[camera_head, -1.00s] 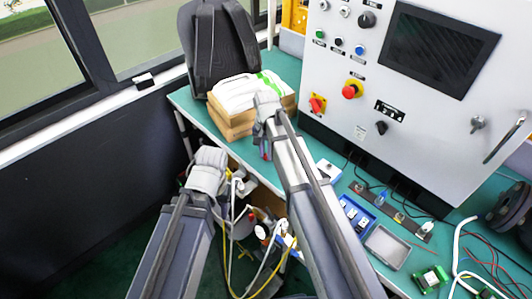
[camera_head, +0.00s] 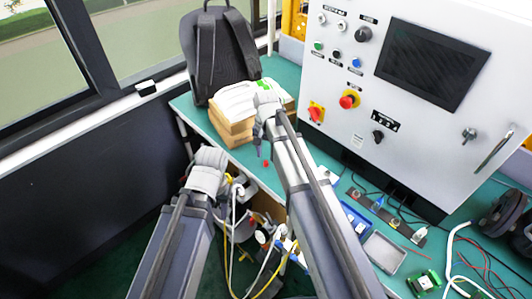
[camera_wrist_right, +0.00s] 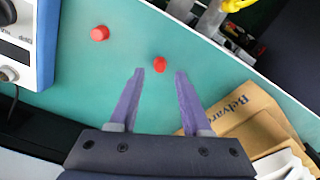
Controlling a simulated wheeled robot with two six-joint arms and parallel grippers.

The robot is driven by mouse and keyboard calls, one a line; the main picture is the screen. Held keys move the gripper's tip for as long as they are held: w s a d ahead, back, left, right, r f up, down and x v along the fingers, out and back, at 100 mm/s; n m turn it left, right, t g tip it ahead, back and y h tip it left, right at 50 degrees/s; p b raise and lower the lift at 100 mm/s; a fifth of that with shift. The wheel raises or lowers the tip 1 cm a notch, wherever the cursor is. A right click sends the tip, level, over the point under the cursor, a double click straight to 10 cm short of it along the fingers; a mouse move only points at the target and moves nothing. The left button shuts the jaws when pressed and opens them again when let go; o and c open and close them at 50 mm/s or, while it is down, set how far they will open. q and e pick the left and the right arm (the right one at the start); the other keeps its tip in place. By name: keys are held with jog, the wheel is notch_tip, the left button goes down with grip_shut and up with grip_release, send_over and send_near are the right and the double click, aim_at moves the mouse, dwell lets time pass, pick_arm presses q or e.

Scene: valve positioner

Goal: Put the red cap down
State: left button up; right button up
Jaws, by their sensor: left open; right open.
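A small red cap (camera_wrist_right: 160,64) stands on the green tabletop, between and just beyond the fingertips of my right gripper (camera_wrist_right: 159,72). The purple fingers are open, with a gap on either side of the cap. The cap also shows in the head view (camera_head: 265,163), on the table below the right gripper (camera_head: 258,148). A second red cap (camera_wrist_right: 99,33) stands apart, to the upper left in the wrist view. My left gripper (camera_head: 208,162) is off the table's front edge, its fingers mostly hidden.
Cardboard boxes (camera_head: 233,123) and a black backpack (camera_head: 215,50) stand at the back left. A control cabinet (camera_head: 340,85) rises behind the table. A blue-edged device (camera_wrist_right: 30,45) lies beside the caps. A grey tray (camera_head: 385,252) and wires are at the right.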

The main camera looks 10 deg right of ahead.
aim_at(266, 162)
notch_tip(266, 162, up, 9)
jog(key=p, duration=0.8)
jog(key=s+a+n, duration=0.3)
jog(key=s+n, duration=0.2)
jog(key=s, duration=0.5)
jog(key=s+a+n+h, duration=0.1)
jog(key=s+a+n, duration=0.2)
jog(key=s, duration=0.6)
jog(key=n, duration=0.2)
jog(key=shift+s+a+n, duration=0.3)
jog(key=shift+s+a, duration=0.05)
